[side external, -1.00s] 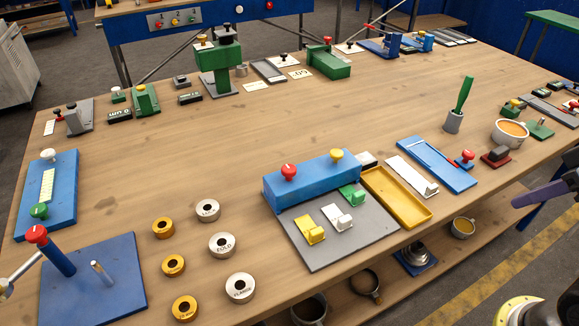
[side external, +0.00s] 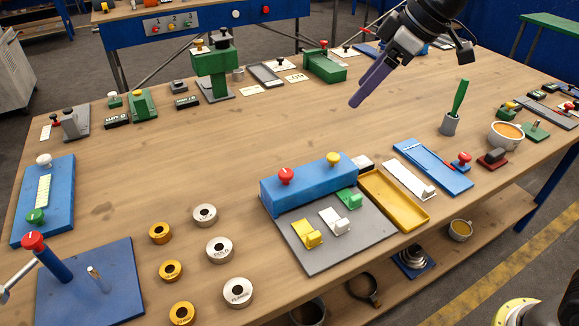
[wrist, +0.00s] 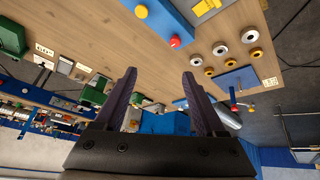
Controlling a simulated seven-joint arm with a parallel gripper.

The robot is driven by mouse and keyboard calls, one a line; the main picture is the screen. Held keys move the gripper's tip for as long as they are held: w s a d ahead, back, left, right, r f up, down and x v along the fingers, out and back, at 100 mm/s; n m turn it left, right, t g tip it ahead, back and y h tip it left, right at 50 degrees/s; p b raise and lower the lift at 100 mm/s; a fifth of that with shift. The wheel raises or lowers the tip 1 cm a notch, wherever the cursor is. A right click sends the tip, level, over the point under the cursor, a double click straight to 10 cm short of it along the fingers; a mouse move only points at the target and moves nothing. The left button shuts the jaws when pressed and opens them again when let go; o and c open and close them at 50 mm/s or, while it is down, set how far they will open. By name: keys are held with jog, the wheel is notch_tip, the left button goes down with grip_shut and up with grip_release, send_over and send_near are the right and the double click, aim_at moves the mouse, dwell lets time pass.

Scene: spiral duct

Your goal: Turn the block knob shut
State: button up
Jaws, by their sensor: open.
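The blue block (side external: 310,184) stands at the back of a grey plate (side external: 345,238) near the table's front edge. A red knob (side external: 286,176) with a pale mark on top sits at its left end, and a yellow knob (side external: 333,159) at its right end. In the wrist view the red knob (wrist: 175,42) and yellow knob (wrist: 141,11) show at the top. My gripper (side external: 360,94) is open and empty, in the air beyond the block and to its right. Its two dark purple fingers (wrist: 159,74) stand wide apart in the wrist view.
Yellow, white and green clips (side external: 333,218) sit on the grey plate before the block. A yellow tray (side external: 393,200) lies right of it. Several rings (side external: 219,249) lie to its left.

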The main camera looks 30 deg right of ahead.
jog(key=w+a+f+g, duration=0.1)
jog(key=w+a+f, duration=0.3)
jog(key=n+g, duration=0.1)
send_near(287, 172)
jog(key=x, duration=0.8)
jog(key=shift+a+f, duration=0.1)
jog(key=shift+f, duration=0.1)
grip_shut()
